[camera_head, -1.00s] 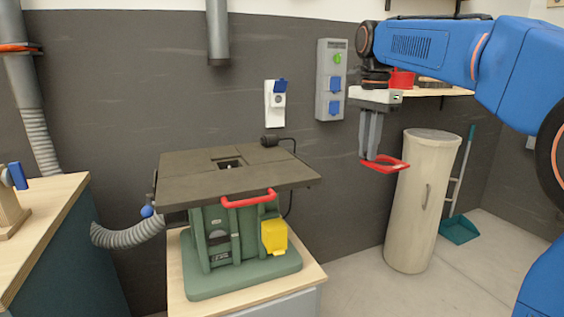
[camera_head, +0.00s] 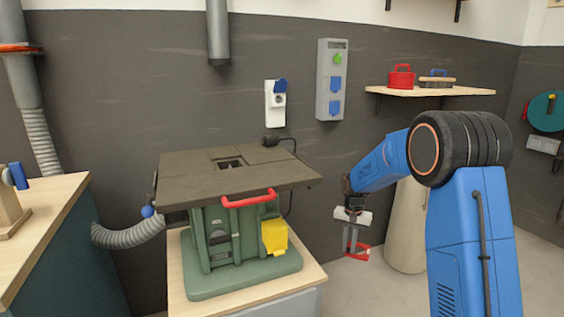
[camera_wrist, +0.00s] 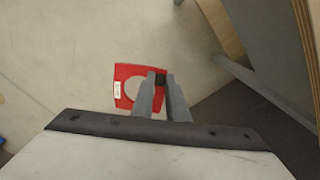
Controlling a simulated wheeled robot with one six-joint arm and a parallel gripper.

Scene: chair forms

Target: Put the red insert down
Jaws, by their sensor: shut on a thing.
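The red insert (camera_wrist: 125,72) is a flat red plate with a round hole and a small white label. In the wrist view it sits at the fingertips of my gripper (camera_wrist: 162,82), which is shut on its edge. In the head view my gripper (camera_head: 349,246) hangs low at the right of the machine, in front of the grey wall. The red insert (camera_head: 357,252) shows there at the fingertips, above the floor and apart from any surface.
A green router table (camera_head: 235,178) with a dark top and a red bar stands on a wooden-topped cabinet (camera_head: 308,275). A shelf (camera_head: 440,92) holds a red container (camera_head: 401,77) and a brush (camera_head: 437,80). A beige cylinder (camera_head: 405,235) stands behind my arm. A workbench (camera_head: 50,215) is at left.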

